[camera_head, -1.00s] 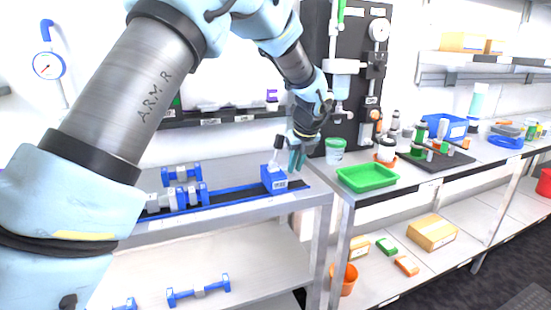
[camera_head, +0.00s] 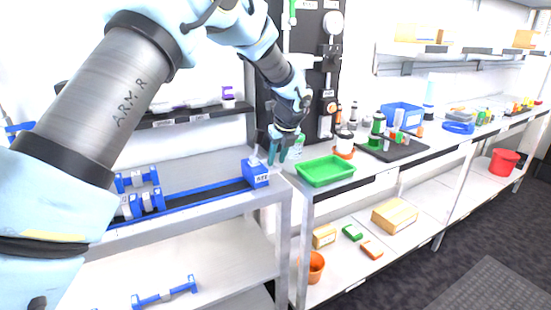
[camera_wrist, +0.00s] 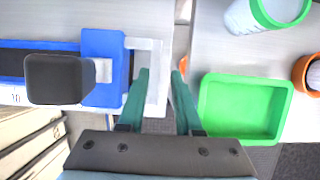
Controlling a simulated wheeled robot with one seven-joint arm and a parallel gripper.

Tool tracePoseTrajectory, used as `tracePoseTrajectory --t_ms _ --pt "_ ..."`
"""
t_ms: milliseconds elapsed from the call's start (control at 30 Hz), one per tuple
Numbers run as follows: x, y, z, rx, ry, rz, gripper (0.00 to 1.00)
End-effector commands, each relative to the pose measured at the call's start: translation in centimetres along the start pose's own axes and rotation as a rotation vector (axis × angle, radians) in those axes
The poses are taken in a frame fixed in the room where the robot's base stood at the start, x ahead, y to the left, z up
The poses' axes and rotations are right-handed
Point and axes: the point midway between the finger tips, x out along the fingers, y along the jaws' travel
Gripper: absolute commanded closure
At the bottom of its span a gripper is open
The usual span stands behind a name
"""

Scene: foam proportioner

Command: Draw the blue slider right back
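The blue slider (camera_head: 256,173) is a small labelled block at the right end of a blue-edged black rail (camera_head: 205,194) on the grey bench. In the wrist view the slider (camera_wrist: 105,72) has a dark square knob (camera_wrist: 55,79) on its left and a pale bracket (camera_wrist: 157,48) on its right. My gripper (camera_head: 279,148) is above and right of the slider. In the wrist view my gripper (camera_wrist: 160,74) has its two teal fingers apart with nothing held. The left finger overlaps the bracket in the picture; I cannot tell whether it touches.
A green tray (camera_head: 326,170) and a green-rimmed cup (camera_wrist: 266,12) stand on the neighbouring bench to the right. Blue-and-grey fittings (camera_head: 139,195) stand at the rail's left. A gap separates the two benches. A shelf (camera_head: 190,116) runs along the wall behind.

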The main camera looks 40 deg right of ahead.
Motion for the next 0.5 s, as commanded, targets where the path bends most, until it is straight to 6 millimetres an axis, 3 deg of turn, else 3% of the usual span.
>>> tracePoseTrajectory --t_ms 133,500 --pt "-0.05 -0.01 -0.04 0.001 0.0 0.0 0.54" --pt "-0.7 0.13 -0.04 0.0 0.001 0.004 0.54"
